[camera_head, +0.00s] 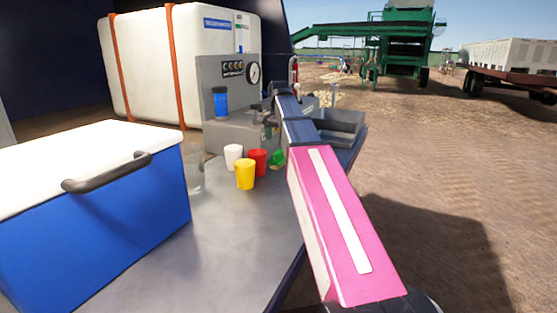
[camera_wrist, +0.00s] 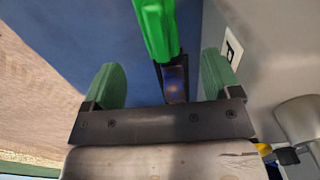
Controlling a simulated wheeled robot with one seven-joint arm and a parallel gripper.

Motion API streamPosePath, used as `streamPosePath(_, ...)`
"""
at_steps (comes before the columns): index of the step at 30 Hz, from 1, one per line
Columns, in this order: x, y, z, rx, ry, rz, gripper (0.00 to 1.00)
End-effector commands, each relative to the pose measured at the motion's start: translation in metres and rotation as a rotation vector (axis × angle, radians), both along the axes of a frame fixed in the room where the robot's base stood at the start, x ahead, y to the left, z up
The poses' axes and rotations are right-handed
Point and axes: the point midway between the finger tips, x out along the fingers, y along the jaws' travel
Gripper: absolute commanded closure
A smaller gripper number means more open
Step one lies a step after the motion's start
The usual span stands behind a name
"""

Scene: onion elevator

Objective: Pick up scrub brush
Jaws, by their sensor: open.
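My gripper (camera_wrist: 160,66) is open in the wrist view, with a green pad on each finger. A bright green long object (camera_wrist: 155,28) shows at the top centre, in line with the gap between the fingers. It may be the scrub brush, but I cannot tell for sure. A dark piece with brownish patches (camera_wrist: 175,80) is at its lower end. Neither finger visibly touches the green object. In the head view a small green thing (camera_head: 278,158) shows beside the cups, partly hidden by my arm; I cannot tell whether it is the same object. My gripper is hard to make out there.
A white cup (camera_head: 233,155), a red cup (camera_head: 258,160) and a yellow cup (camera_head: 245,174) stand on the grey metal table (camera_head: 225,240). A blue cooler (camera_head: 100,235) fills the left. A grey gauge unit (camera_head: 213,70) stands behind the cups. Bare table lies in front of them.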

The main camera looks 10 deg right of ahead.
Motion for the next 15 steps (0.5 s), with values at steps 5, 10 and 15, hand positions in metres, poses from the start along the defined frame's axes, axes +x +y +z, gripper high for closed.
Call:
streamPosePath(5,-0.001,0.000,-0.025,0.000,0.001,0.000,0.17)
streamPosePath(10,-0.001,0.000,-0.034,0.000,0.000,0.000,0.17)
streamPosePath(15,-0.002,0.000,-0.049,0.000,0.001,0.000,0.17)
